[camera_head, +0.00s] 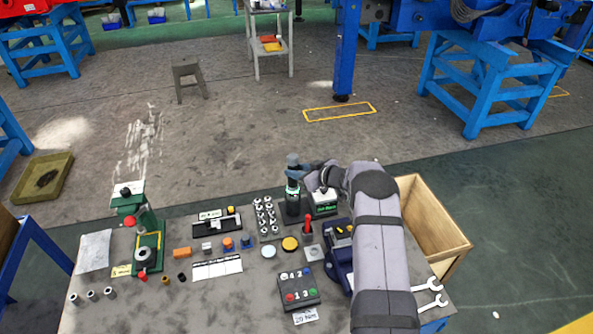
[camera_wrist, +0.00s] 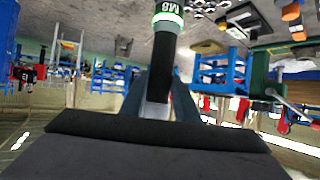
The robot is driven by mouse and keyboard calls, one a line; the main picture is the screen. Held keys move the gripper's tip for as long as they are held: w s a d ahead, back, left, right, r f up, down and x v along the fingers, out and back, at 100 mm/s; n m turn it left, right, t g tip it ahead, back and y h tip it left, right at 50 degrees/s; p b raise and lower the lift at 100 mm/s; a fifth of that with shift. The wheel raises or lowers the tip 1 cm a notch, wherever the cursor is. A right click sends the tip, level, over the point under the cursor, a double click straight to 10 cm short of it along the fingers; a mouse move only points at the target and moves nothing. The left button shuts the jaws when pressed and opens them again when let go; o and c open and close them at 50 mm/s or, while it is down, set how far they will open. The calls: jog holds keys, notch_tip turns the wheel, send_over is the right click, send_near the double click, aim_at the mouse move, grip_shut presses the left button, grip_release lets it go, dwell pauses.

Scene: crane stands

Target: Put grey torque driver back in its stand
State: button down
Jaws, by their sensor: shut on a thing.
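The grey torque driver (camera_head: 292,160) is upright above the back edge of the bench in the head view, with a green band lower on its body. My gripper (camera_head: 300,171) is shut on its upper part, coming from the right. In the wrist view the driver (camera_wrist: 166,32) shows a white and green ring and an "M8" mark, with its dark grey end between the fingers of my gripper (camera_wrist: 160,95). A dark stand (camera_head: 292,213) is directly below the driver. I cannot tell whether the driver's lower end is inside it or just above.
A white and green box (camera_head: 324,204) stands close to the right of the dark stand. A red-handled tool (camera_head: 307,227) stands in front. A socket rack (camera_head: 266,218) is to the left. A green press (camera_head: 148,240) is far left. An open wooden crate (camera_head: 440,225) is at right.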

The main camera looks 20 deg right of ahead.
jog(key=shift+w+f+b, duration=0.1)
jog(key=shift+f+b, duration=0.6)
jog(key=shift+f, duration=0.05)
jog(key=c, duration=1.4)
grip_release()
jog(key=shift+r, duration=0.1)
jog(key=shift+o, duration=0.6)
jog(key=shift+s+f, duration=0.2)
jog(key=shift+f, duration=0.15)
jog(key=shift+r, duration=0.1)
jog(key=p+v, duration=0.3)
jog(key=v, duration=0.2)
jog(key=shift+p, duration=0.4)
